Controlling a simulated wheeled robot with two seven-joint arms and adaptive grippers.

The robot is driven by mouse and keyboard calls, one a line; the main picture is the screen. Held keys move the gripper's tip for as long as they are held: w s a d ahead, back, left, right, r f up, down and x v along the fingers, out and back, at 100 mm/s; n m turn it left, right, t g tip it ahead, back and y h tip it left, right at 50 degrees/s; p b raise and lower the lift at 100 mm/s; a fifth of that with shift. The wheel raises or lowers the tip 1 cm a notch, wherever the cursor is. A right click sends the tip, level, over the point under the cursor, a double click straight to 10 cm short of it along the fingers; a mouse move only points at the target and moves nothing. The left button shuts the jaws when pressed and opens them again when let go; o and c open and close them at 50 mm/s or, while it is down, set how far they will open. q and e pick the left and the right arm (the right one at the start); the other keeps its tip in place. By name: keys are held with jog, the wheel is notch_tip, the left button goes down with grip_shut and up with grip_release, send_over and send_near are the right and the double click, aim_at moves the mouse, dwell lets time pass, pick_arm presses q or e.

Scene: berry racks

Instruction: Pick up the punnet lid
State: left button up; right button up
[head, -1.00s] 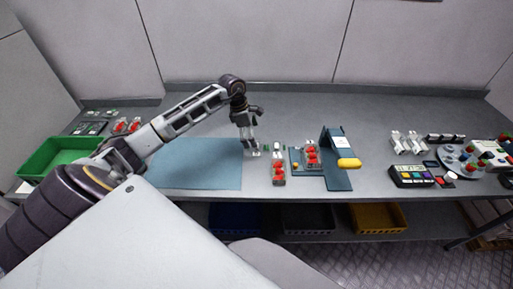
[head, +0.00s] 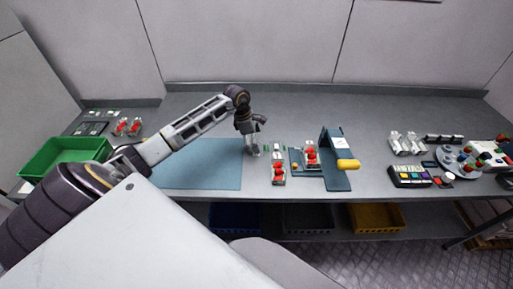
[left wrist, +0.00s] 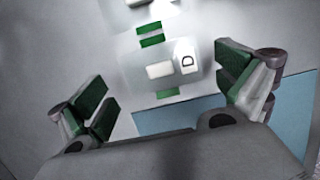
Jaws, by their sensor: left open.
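A clear punnet lid with green strips and a white label (left wrist: 160,70) lies flat on the table in the left wrist view, between and beyond my fingers. Its clear edges are hard to make out. My left gripper (head: 253,151) is open and empty, pointing down near the right edge of the blue mat. In the left wrist view the green finger pads of this gripper (left wrist: 165,85) are wide apart, on either side of the lid. In the head view the lid is too small to tell apart clearly beside the gripper. My right gripper is not in view.
A punnet of red berries (head: 278,172) stands right of the gripper. Next to it is a blue stand (head: 338,175) with a yellow handle (head: 348,165). The blue mat (head: 200,175) is clear. A green crate (head: 60,155) is at the left.

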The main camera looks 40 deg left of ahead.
pick_arm(q)
jog(key=shift+x, duration=1.05)
jog(key=c, duration=0.8)
jog(key=shift+s, duration=0.1)
jog(key=shift+c, duration=0.9)
jog(key=shift+d, duration=0.1)
jog(key=shift+c, duration=0.5)
